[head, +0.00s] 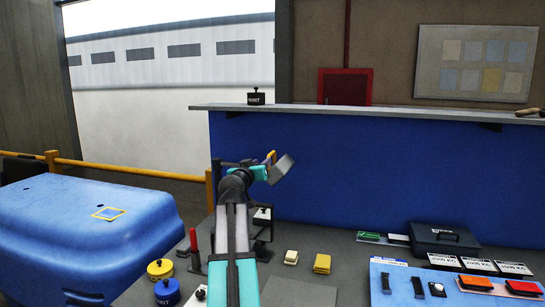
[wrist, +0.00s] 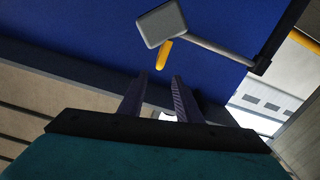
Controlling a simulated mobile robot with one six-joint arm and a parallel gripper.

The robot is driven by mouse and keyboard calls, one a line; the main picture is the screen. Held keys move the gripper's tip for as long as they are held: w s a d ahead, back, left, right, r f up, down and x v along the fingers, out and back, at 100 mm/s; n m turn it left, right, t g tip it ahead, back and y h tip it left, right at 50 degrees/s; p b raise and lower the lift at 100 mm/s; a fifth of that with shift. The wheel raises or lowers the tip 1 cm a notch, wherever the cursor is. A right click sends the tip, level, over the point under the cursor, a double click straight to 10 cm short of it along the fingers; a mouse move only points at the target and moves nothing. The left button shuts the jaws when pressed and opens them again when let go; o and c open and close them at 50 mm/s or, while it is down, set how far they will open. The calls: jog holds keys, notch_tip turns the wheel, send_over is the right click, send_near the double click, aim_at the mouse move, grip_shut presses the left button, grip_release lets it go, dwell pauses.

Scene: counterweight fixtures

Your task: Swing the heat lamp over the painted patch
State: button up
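The heat lamp's grey rectangular head (head: 282,169) is just beyond the end of my arm. In the wrist view the lamp head (wrist: 162,24) hangs on a grey rod (wrist: 222,51) from a dark post, with a yellow handle (wrist: 164,54) sticking out below it. My gripper (wrist: 158,84) is open and empty, its two dark fingers pointing toward the handle, which is beyond the tips. In the head view the gripper (head: 268,164) is small and partly merged with the lamp. The painted patch (head: 108,214), a yellow-edged square, is on the blue body panel (head: 60,225) at left, away from the lamp.
A yellow rail (head: 130,170) runs behind the blue panel. A blue wall with a shelf (head: 380,111) stands behind.

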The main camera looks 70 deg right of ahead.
aim_at(272, 152)
jog(key=shift+d, duration=0.1)
jog(key=shift+w+d+r+p, duration=0.15)
jog(key=shift+d+p, duration=0.85)
jog(key=shift+d, duration=1.75)
jog(key=shift+w+d+f+p, duration=0.1)
jog(key=shift+d+p, duration=0.85)
jog(key=shift+d, duration=1.75)
jog(key=shift+w+d+p, duration=0.1)
jog(key=shift+d+p, duration=0.4)
jog(key=shift+d, duration=0.9)
grip_shut()
jog(key=shift+a, duration=0.1)
